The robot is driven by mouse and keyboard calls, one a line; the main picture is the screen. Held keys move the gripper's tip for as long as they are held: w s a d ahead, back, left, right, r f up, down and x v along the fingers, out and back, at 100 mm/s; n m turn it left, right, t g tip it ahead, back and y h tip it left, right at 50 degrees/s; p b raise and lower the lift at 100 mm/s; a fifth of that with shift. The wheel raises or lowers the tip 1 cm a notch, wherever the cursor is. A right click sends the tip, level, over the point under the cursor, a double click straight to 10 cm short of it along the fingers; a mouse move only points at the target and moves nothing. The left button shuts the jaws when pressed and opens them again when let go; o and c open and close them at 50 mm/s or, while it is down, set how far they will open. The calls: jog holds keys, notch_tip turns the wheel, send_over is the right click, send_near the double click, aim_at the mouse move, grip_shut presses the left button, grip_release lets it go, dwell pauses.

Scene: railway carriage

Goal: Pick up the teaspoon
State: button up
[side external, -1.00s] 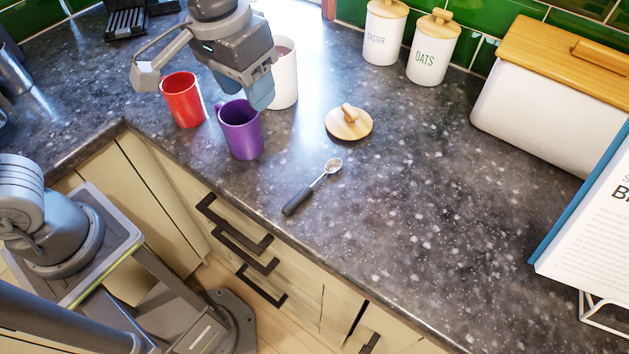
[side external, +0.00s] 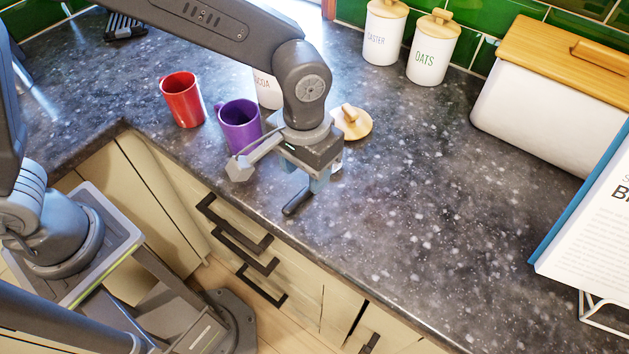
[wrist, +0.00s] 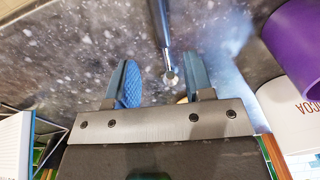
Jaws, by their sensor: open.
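The teaspoon (side external: 296,203) lies on the dark speckled worktop near its front edge, with its black handle toward the edge. In the side view my gripper (side external: 317,182) is low over it and hides its metal neck and bowl. In the wrist view the teaspoon (wrist: 164,36) runs down from the top, with its neck and small bowl between my two blue-padded fingers. My gripper (wrist: 161,65) is open, with a gap on both sides of the spoon. I cannot tell the exact height of the fingertips above the worktop.
A purple mug (side external: 238,124) stands close left of my gripper, with a red mug (side external: 182,101) beyond it. A white cocoa canister (side external: 267,91) and a wooden lid (side external: 357,123) are behind my gripper. The worktop (side external: 430,210) to the right is clear.

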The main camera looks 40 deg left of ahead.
aim_at(304, 192)
jog(key=f, duration=0.5)
jog(key=shift+a+f, duration=0.1)
jog(key=shift+a, duration=0.1)
grip_shut()
